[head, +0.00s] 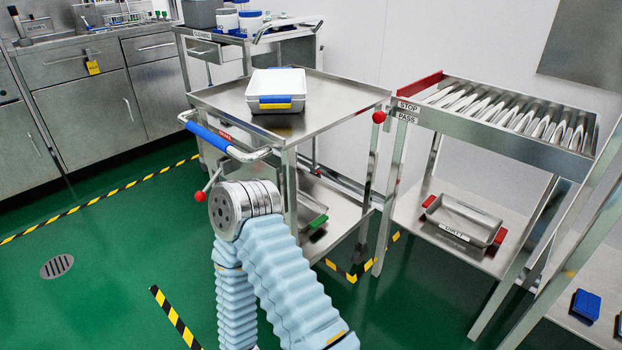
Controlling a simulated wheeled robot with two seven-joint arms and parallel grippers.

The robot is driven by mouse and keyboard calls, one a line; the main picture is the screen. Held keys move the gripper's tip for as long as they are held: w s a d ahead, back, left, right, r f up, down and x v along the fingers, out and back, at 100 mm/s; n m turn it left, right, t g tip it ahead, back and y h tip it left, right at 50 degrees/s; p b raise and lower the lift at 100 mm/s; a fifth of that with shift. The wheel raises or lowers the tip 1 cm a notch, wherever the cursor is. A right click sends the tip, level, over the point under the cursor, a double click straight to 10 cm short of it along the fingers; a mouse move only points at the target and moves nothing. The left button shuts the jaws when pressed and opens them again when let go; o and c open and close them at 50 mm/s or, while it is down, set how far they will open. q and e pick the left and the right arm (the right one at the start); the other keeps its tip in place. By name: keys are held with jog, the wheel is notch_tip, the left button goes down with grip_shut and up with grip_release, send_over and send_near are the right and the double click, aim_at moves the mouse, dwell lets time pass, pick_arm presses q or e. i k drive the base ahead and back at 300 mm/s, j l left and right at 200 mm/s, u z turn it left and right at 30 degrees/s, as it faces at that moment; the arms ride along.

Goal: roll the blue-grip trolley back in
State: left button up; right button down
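The blue-grip trolley (345,98) is a steel two-shelf cart standing at the middle of the head view. Its push handle with the blue grip (210,138) juts out at its left front side. A white lidded box (276,82) with a blue and yellow front catch sits on its top shelf. A green-handled item (318,222) shows on the lower shelf, partly hidden by a leg and my arm. One of my blue-sleeved arms, bent at a metal joint, stands in front of the trolley's near side. Neither of my grippers shows.
A roller stand (500,125) marked STOP and PASS is right of the trolley, with a red-handled tray (464,220) below. A steel cart (215,52) stands behind. Striped tape (175,318) and a drain (57,266) mark the green floor, which is open at left.

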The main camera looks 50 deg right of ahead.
aim_at(332, 100)
jog(key=z, duration=1.55)
